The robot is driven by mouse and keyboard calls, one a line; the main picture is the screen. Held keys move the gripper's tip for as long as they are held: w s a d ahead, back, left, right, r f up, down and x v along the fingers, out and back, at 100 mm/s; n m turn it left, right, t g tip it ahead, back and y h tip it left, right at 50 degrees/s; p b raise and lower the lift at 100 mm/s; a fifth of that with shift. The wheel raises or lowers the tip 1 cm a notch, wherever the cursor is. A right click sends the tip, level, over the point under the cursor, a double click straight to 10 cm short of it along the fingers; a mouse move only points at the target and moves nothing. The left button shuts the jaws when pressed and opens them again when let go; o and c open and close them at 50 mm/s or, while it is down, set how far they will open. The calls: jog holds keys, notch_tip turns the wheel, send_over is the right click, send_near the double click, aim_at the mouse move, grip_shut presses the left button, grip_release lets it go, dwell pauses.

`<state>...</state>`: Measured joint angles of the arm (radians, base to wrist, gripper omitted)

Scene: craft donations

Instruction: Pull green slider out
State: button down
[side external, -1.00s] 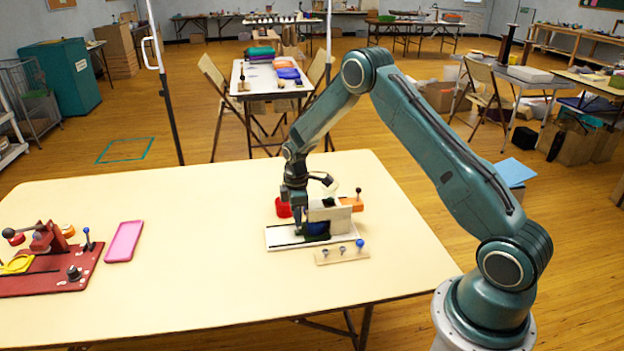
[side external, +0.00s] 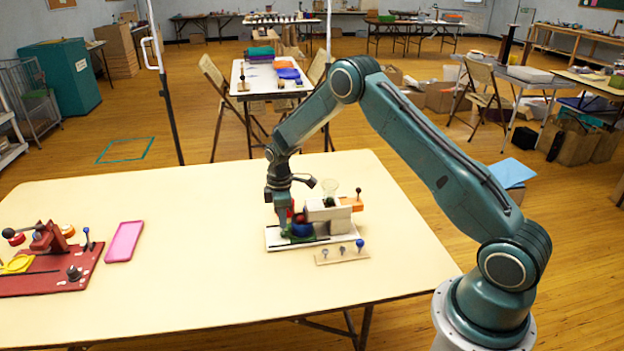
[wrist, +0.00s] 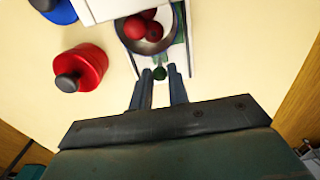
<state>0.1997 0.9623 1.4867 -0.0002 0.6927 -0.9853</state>
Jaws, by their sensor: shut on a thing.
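The white dispenser (side external: 343,212) stands on a white base (side external: 318,239) near the middle right of the table. Its green slider (side external: 300,238) sticks out to the left. On the slider sits a bowl, blue outside in the side view (side external: 302,230), with red balls in it in the wrist view (wrist: 148,28). My gripper (side external: 285,234) is at the slider's outer end. In the wrist view its fingers (wrist: 160,77) are shut on the slider's dark green knob (wrist: 159,73).
A red pot with a dark knob (wrist: 82,68) stands close beside the slider, with a blue object (wrist: 55,10) beyond. A strip with a blue ball knob (side external: 360,243) lies in front. A pink tray (side external: 124,241) and a red device (side external: 50,270) are left. Table between is clear.

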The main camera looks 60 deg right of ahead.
jog(key=shift+w+a, duration=2.1)
jog(key=c, duration=1.5)
grip_release()
jog(key=shift+o, duration=0.3)
jog(key=shift+r, duration=0.15)
notch_tip(320, 180, up, 7)
jog(key=shift+r, duration=0.2)
